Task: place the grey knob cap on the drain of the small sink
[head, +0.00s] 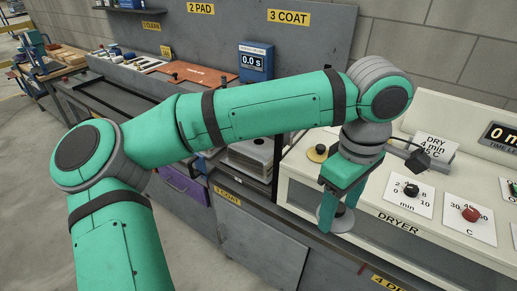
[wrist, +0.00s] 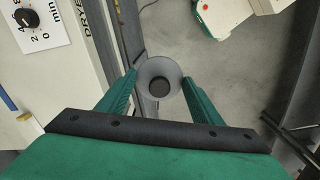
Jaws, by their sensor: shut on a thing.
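My gripper (head: 335,212) points down at the front left edge of the dryer, with my arm reaching across the head view from the left. It is shut on a round grey flared piece, which looks like the grey knob cap (head: 343,221). In the wrist view the cap (wrist: 174,74) is a grey disc with a dark round centre, between the two green fingers (wrist: 160,88). Bare floor shows below and beyond it. I cannot make out the small sink or its drain in either view.
The white dryer (head: 387,246) has a black knob (head: 411,190) and a red knob (head: 470,214) on its sloping panel. A yellow-topped knob (head: 317,153) is beside my gripper. A grey bench with a brown board (head: 200,74) runs behind my arm. Open floor lies at the left.

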